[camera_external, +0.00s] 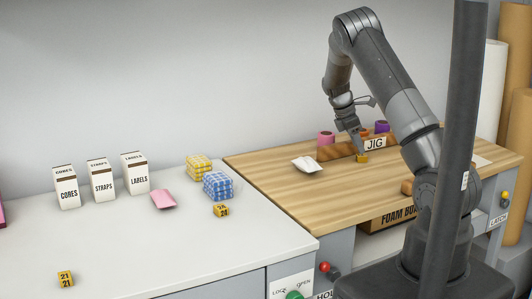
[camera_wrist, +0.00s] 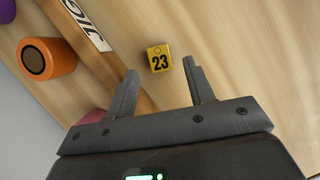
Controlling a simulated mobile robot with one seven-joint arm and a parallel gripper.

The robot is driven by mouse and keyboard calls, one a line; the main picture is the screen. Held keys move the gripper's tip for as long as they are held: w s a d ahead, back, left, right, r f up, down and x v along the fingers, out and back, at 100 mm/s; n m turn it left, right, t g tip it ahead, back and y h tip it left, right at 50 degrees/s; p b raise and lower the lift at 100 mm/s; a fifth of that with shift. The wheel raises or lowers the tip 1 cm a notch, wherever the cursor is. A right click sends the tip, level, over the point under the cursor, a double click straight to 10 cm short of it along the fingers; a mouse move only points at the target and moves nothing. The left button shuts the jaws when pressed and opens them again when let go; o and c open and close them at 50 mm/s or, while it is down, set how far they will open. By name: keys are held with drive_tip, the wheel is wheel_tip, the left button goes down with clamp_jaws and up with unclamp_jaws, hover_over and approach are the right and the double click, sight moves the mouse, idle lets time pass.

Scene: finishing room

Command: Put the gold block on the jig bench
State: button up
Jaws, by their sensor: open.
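A small gold block marked 23 (camera_wrist: 159,58) rests on the wooden jig bench (camera_external: 270,168); it also shows in the external view (camera_external: 362,159), just in front of the JIG sign (camera_external: 375,144). My gripper (camera_wrist: 160,68) is open and empty, with the block in line between its fingertips and a gap on each side. In the external view my gripper (camera_external: 358,138) is above and close to that block. Two similar gold blocks are on the white counter: one (camera_external: 65,279) at the front left, one (camera_external: 221,210) near the wooden bench.
A blue checked bundle (camera_external: 217,186), a yellow one (camera_external: 199,168), a pink pouch (camera_external: 163,199) and labelled boxes (camera_external: 103,180) stand on the white counter. A white pouch (camera_external: 306,163) and tape rolls (camera_wrist: 46,60) are on the wooden bench. The bench's front left is clear.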

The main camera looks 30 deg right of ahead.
drive_tip(key=s+a+r+m+t+y, duration=0.1)
drive_tip(key=s+a+r+m, duration=0.15)
drive_tip(key=a+r, duration=0.45)
drive_tip(key=s+a+r+m+t+y, duration=0.15)
drive_tip(key=s+r, duration=0.25)
drive_tip(key=r, duration=0.7)
drive_tip(key=s+a+r+m+t, duration=0.1)
drive_tip(key=s+a+r+m, duration=0.1)
drive_tip(key=s+a, duration=0.3)
drive_tip(key=s+a+r+m+t+y, duration=0.1)
drive_tip(key=s+a+m, duration=0.3)
drive_tip(key=s, duration=0.9)
drive_tip(key=s+a+r+m+t, duration=0.2)
drive_tip(key=s+a+r+m, duration=0.1)
drive_tip(key=s, duration=0.7)
drive_tip(key=a+r, duration=0.1)
drive_tip(key=a, duration=0.1)
drive_tip(key=shift+a+m+t, duration=0.3)
drive_tip(key=shift+a+t, duration=0.05)
